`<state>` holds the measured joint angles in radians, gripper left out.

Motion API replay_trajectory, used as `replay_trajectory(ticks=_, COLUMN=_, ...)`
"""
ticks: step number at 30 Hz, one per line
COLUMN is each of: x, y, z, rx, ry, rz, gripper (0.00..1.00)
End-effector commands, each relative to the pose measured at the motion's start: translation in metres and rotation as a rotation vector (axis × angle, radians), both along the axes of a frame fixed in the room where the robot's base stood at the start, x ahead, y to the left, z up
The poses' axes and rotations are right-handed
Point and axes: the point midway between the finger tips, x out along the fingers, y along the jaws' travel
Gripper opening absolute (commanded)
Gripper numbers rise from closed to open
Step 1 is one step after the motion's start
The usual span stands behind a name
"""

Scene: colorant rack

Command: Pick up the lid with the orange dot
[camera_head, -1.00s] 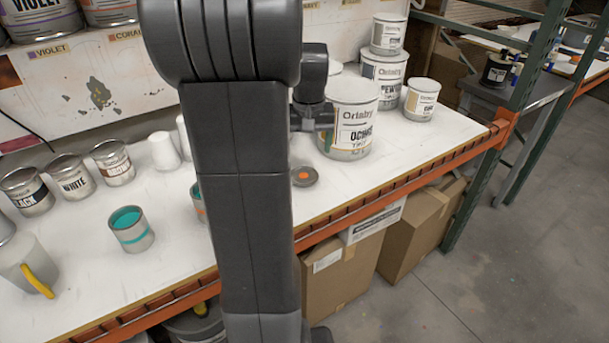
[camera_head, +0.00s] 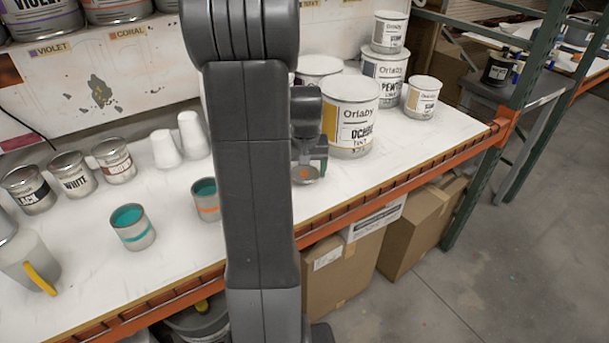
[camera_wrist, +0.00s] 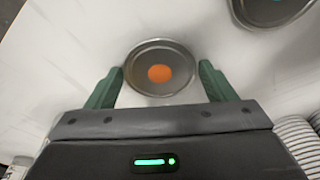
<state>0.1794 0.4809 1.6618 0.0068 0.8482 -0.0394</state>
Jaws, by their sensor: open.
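The lid with the orange dot (camera_wrist: 140,82) is a round grey metal disc lying flat on the white bench top. In the wrist view it lies between the green fingertips of my gripper (camera_wrist: 160,78), with a small gap on each side. My gripper is open and holds nothing. In the head view the lid (camera_head: 305,174) shows just below my gripper (camera_head: 309,166), partly hidden by it and by my arm.
A large ochre can (camera_head: 350,115) stands right behind my gripper. A can with an orange stripe (camera_head: 206,203) and a teal one (camera_head: 132,228) stand to the left. White cups (camera_head: 193,135) stand behind them. The orange bench edge (camera_head: 400,184) runs along the front.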

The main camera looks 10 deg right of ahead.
Motion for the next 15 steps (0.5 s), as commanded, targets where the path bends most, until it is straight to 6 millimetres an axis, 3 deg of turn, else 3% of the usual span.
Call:
replay_trajectory(ticks=1, x=0.0000, y=0.0000, z=0.0001, rx=0.000, ry=0.000, rz=0.000, gripper=0.75)
replay_trajectory(ticks=5, x=0.0000, y=-0.0001, z=0.0002, rx=0.000, ry=0.000, rz=0.000, gripper=0.49)
replay_trajectory(ticks=15, x=0.0000, y=-0.0001, z=0.0013, rx=0.000, ry=0.000, rz=0.000, gripper=0.49)
